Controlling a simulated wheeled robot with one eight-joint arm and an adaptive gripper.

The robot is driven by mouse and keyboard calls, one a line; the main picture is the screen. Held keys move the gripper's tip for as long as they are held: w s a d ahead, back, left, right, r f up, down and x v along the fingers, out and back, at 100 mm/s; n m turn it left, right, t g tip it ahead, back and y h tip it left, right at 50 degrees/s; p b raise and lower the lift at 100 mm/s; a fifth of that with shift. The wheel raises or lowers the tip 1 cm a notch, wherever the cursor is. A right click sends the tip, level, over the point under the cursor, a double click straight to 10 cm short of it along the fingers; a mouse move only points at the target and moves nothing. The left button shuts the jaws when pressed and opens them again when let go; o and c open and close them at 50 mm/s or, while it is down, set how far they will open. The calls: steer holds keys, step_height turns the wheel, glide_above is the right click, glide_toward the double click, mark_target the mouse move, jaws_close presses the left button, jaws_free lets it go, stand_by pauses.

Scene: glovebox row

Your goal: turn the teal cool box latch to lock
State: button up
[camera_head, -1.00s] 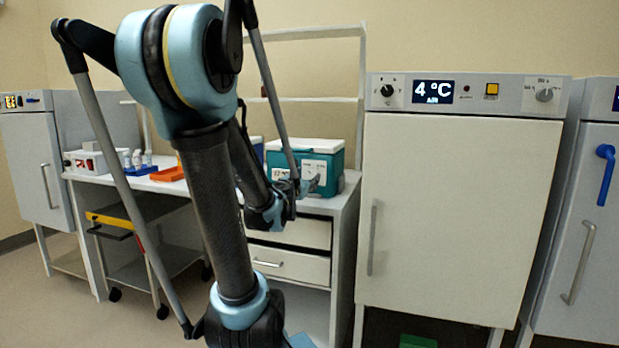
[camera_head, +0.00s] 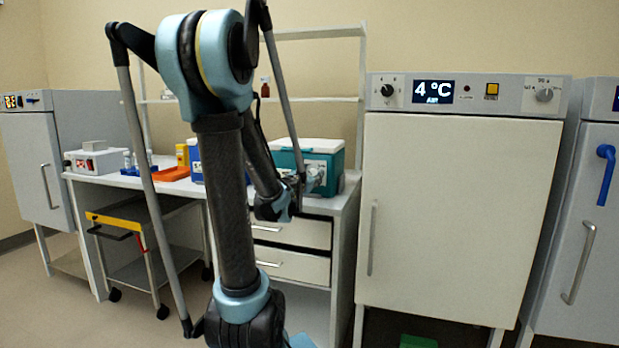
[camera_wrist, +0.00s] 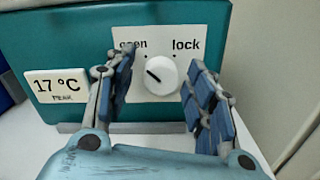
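The teal cool box (camera_head: 325,162) with a white lid stands at the right end of the bench. In the wrist view its teal front (camera_wrist: 75,30) fills the upper part. Its latch is a round white knob (camera_wrist: 162,75) on a white plate marked "open" on the left and "lock" on the right. The knob's dark pointer line tilts up and left, toward the "open" side. My gripper (camera_wrist: 160,68) is open, with one blue-padded finger on each side of the knob. Gaps show between the fingers and the knob. In the head view my gripper (camera_head: 312,181) is at the box front and covers the latch.
A "17 °C" label (camera_wrist: 57,86) is left of the latch. A white cabinet (camera_head: 460,220) with a "4 °C" display stands just right of the bench (camera_head: 345,195). A blue container (camera_head: 196,165) and an orange tray (camera_head: 170,174) are left of the box. A cart (camera_head: 150,255) stands below.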

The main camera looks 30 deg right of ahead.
steer(key=c, duration=0.9)
steer(key=shift+o, duration=0.2)
steer(key=shift+m, duration=0.3)
steer(key=m, duration=0.3)
steer(key=shift+m, duration=0.3)
steer(key=m, duration=0.4)
steer(key=shift+s+f+m, duration=0.1)
steer(key=shift+s+m, duration=0.05)
steer(key=shift+m, duration=0.15)
steer(key=m, duration=0.4)
steer(key=shift+d+f+m, duration=0.1)
steer(key=shift+m, duration=0.2)
steer(key=shift+o, duration=0.3)
steer(key=m, duration=0.4)
steer(key=shift+s+f+m, duration=0.1)
steer(key=shift+m, duration=0.2)
steer(key=shift+c, duration=0.2)
